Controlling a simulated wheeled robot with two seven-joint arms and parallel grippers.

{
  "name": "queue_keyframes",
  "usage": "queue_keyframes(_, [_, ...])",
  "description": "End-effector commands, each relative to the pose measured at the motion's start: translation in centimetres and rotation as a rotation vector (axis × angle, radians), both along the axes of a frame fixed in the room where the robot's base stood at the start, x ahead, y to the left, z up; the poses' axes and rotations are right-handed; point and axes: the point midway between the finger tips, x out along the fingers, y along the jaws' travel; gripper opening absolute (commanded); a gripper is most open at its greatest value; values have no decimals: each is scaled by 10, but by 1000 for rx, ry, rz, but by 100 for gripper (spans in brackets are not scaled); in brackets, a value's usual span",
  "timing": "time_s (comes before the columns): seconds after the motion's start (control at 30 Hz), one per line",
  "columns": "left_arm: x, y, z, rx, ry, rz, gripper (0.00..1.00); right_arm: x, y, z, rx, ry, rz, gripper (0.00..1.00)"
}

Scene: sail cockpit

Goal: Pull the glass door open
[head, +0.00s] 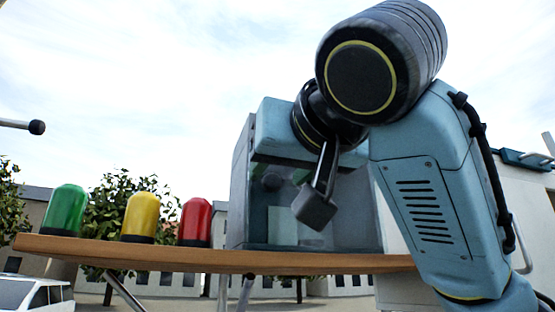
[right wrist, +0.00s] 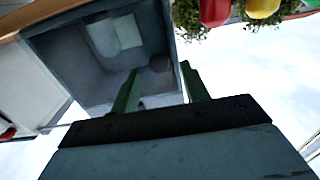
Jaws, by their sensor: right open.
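A blue-grey cabinet (head: 240,185) with a see-through front, which I take as the glass door (head: 283,225), stands on a wooden shelf. My right gripper (head: 318,190) is in front of it, and my arm covers its upper right part. In the right wrist view the picture is upside down. There the two green fingers of the right gripper (right wrist: 160,92) are spread with a gap between them, across the cabinet's side edge (right wrist: 175,50). I cannot tell whether they touch it. No handle can be made out clearly. My left gripper is not in view.
A green lamp (head: 65,210), a yellow lamp (head: 140,216) and a red lamp (head: 195,222) stand in a row on the wooden shelf (head: 180,257), left of the cabinet. A white box-like body (head: 508,205) is at the right. A dark-tipped rod (head: 37,127) juts in at the left.

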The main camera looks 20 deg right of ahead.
Motion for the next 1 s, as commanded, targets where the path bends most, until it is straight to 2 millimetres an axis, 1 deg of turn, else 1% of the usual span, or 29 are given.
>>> queue_keyframes(0.03, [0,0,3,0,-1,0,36,7,-1,1,1,2,-3,45])
queue_keyframes(0.2, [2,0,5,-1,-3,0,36,20,0,0,1,-1,-3,45])
queue_keyframes(0.5, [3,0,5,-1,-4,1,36,22,0,0,0,-1,-2,45])
queue_keyframes(0.57, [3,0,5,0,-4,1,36,22,0,0,1,-1,-1,39])
queue_keyframes(0.8, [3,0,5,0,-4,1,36,22,0,0,0,-1,-2,7])
queue_keyframes(0.87, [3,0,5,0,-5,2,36,22,0,0,0,-1,-1,0])
queue_keyframes(1.0, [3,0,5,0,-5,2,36,22,0,0,0,-1,-1,0])
